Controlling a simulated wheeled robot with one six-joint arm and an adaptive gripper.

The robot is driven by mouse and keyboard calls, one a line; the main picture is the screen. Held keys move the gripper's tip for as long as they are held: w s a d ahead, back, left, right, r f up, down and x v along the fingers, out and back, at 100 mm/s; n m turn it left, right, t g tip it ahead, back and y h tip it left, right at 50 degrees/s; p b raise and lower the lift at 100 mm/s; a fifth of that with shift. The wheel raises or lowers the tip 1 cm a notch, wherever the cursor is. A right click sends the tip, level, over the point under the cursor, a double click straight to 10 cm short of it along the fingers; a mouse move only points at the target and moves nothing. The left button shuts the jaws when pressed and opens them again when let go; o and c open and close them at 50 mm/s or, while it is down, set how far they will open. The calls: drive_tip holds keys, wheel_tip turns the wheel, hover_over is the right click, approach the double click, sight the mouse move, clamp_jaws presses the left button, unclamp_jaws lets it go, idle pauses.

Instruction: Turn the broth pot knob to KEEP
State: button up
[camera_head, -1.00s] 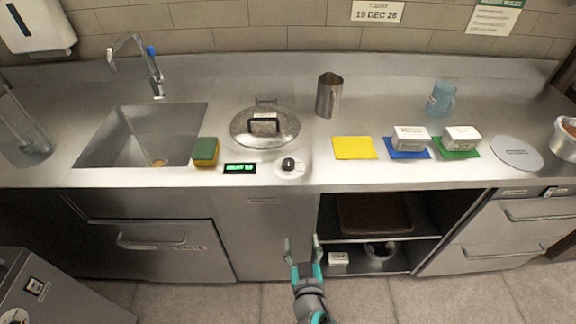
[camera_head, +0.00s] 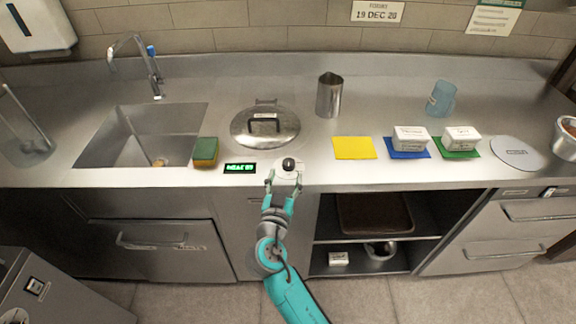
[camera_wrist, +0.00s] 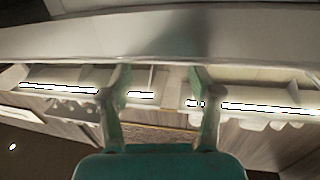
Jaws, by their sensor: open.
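The broth pot knob (camera_head: 288,163) is a small black dial on a pale round plate at the counter's front edge. The lidded broth pot (camera_head: 265,127) is set into the counter behind it. A green-lit display (camera_head: 240,168) lies left of the knob; its text is too small to read surely. My gripper (camera_head: 284,178) is open and empty, its two fingers pointing up at the front edge just below the knob. In the wrist view my gripper (camera_wrist: 161,75) shows both fingers apart with nothing between them. The knob cannot be made out in the wrist view.
A green and yellow sponge (camera_head: 205,152) stands left of the display by the sink (camera_head: 140,140). A metal pitcher (camera_head: 329,95) stands behind right.

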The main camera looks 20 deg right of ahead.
sight(290, 167)
drive_tip(key=shift+x, duration=2.45)
drive_tip(key=c, duration=1.1)
drive_tip(key=shift+s+d+f+n+t+y, duration=0.15)
drive_tip(key=shift+n+t+y, duration=0.25)
drive_tip(key=shift+n+y, duration=0.45)
drive_tip(key=shift+c, duration=0.2)
drive_tip(key=shift+n+t+y, duration=0.3)
drive_tip(key=shift+n+y, duration=0.35)
drive_tip(key=shift+y, duration=0.7)
drive_tip(key=shift+d+f+n+y, duration=0.1)
drive_tip(key=shift+n+y, duration=0.4)
drive_tip(key=shift+y, duration=0.3)
drive_tip(key=shift+n+t+y, duration=0.4)
drive_tip(key=shift+y, duration=0.2)
drive_tip(key=o, duration=1.1)
